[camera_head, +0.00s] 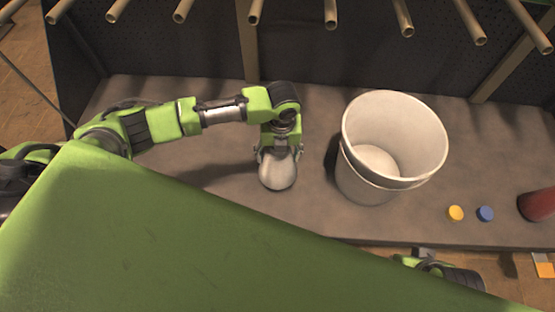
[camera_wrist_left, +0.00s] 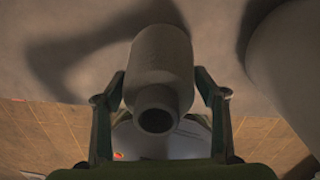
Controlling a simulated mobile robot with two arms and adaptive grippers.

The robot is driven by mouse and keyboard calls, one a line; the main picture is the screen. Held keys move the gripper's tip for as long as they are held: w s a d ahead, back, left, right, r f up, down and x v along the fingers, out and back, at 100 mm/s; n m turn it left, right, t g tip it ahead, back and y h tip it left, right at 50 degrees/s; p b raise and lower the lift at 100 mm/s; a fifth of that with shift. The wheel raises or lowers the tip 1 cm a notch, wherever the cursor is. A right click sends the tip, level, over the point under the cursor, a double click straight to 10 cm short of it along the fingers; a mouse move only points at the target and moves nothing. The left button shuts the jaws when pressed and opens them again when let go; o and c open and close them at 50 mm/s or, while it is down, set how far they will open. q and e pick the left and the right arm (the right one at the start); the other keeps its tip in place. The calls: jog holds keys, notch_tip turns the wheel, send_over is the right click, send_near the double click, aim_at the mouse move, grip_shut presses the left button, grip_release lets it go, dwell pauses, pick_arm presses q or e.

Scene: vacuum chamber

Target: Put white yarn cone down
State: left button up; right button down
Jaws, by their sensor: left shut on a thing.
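The white yarn cone (camera_head: 278,172) is a pale, rounded body held at the end of my left arm, above or at the worktop, left of the white bucket. In the left wrist view the yarn cone (camera_wrist_left: 162,60) shows a narrow neck with a dark hollow end. My left gripper (camera_head: 279,152) is shut on it; in the left wrist view the gripper's fingers (camera_wrist_left: 160,82) stand on both sides of it. I cannot tell whether the cone touches the surface. My right gripper is not in view; only a part of my right arm shows at the lower right.
Yellow (camera_head: 456,213) and blue (camera_head: 486,214) caps and a dark red object (camera_head: 540,204) lie farther right. Several pegs (camera_head: 330,14) stick out above the back. The grey worktop (camera_head: 225,160) is clear left of the cone.

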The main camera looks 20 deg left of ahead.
pick_arm(q)
jog(key=shift+w+a+f, duration=0.2)
jog(key=shift+w+f, duration=0.05)
jog(key=shift+f, duration=0.1)
notch_tip(320, 180, down, 3)
jog(key=shift+r+b, duration=0.2)
jog(key=shift+b, duration=0.5)
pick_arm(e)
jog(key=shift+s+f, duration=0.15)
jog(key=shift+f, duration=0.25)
pick_arm(q)
jog(key=o, duration=1.7)
jog(key=shift+s+f, duration=0.1)
jog(key=shift+o, duration=0.2)
notch_tip(320, 180, up, 12)
jog(key=p, duration=0.4)
jog(key=shift+s+d, duration=0.15)
jog(key=shift+d, duration=0.2)
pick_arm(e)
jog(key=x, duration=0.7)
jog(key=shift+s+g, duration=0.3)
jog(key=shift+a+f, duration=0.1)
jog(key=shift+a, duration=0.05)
